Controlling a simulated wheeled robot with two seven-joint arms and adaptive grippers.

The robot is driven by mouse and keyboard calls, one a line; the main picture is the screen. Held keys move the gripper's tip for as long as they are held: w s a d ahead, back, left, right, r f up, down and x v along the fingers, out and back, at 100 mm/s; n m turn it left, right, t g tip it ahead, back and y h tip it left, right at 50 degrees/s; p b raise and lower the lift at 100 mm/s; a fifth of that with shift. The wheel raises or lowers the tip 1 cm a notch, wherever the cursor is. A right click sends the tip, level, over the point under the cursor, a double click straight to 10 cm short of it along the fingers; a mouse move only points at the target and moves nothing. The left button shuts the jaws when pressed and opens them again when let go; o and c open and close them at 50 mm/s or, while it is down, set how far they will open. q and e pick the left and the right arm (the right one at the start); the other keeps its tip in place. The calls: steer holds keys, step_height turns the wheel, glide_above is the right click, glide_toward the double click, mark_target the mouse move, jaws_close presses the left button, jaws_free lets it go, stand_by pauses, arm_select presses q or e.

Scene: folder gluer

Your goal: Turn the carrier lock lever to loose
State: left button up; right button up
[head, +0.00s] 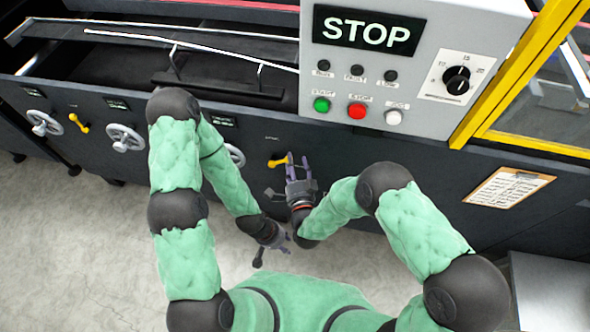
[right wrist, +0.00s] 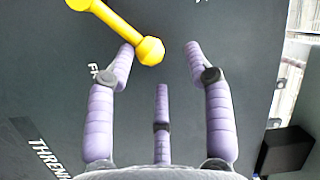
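A yellow lever (head: 278,161) is on the dark machine front, right of the middle handwheel. In the right wrist view the yellow lever (right wrist: 122,30) runs diagonally from upper left to a rounded end beside the left fingertip. My right gripper (head: 296,168) is at the panel just right of this lever. My left gripper (head: 272,243) hangs low in front of the machine, small and partly unclear. The lever's label is partly hidden.
A second yellow lever (head: 79,123) sits between handwheels (head: 44,123) at the left. A grey control box (head: 415,70) with a STOP display is above right. A clipboard (head: 508,187) hangs on the right front. Grey floor (head: 80,250) is clear at the left.

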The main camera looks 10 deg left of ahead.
steer(key=shift+d+r, duration=0.1)
steer(key=shift+r, duration=2.05)
steer(key=shift+c, duration=0.3)
